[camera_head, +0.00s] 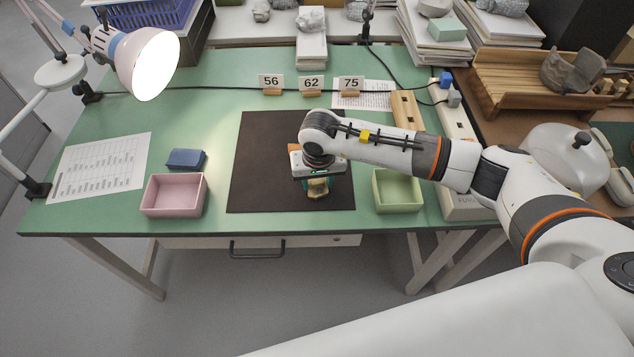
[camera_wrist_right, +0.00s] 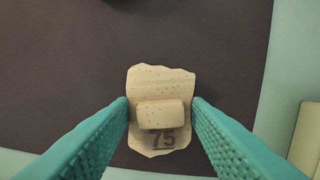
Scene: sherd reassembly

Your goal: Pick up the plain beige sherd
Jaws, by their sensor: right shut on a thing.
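The beige sherd (camera_wrist_right: 160,82) shows in the right wrist view with small dark speckles, a raised beige block across its middle and a dark "75" below the block. My right gripper (camera_wrist_right: 160,108) has its two teal fingers at the left and right of the sherd, shut on it. In the head view the right gripper (camera_head: 318,190) is over the near right part of the dark mat (camera_head: 265,165). The sherd (camera_head: 318,187) shows there only as a small beige patch between the fingers. I cannot tell whether it touches the mat. My left gripper is out of view.
A pink tray (camera_head: 174,211) stands left of the mat, with a dark blue box (camera_head: 186,159) behind it. A green tray (camera_head: 398,208) stands close right of the gripper. Number cards 56 (camera_head: 271,81), 62 (camera_head: 311,83) and 75 (camera_head: 351,84) stand behind the mat. The lamp (camera_head: 146,62) overhangs the left.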

